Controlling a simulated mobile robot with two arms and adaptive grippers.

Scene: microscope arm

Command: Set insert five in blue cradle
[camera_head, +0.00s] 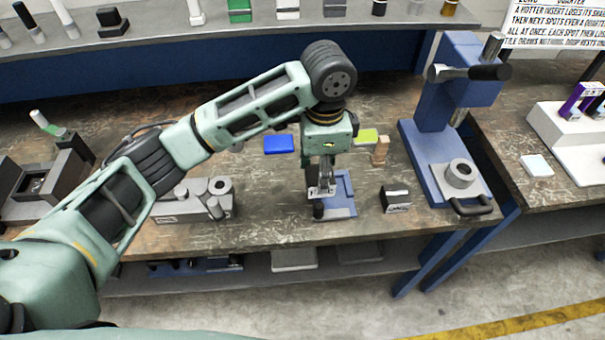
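My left gripper (321,190) comes down from the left arm over the middle of the workbench, fingers pointing down. Its fingertips are small here, and I cannot tell how far apart they are. A short dark cylinder (318,211) shows directly below the fingertips; I cannot tell whether it is held or stands on its own. A blue flat fixture (343,198), possibly the blue cradle, lies just right of and behind the fingertips, partly hidden by the gripper. No number five is readable on any piece, so I cannot pick out insert five. My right gripper is not in view.
A grey metal fixture (195,205) stands left of the gripper. A bright blue block (278,144) and a wooden block (380,150) lie behind. A small black-and-white block (396,199) sits right, before a tall blue press (445,110). Bare bench shows around (275,190).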

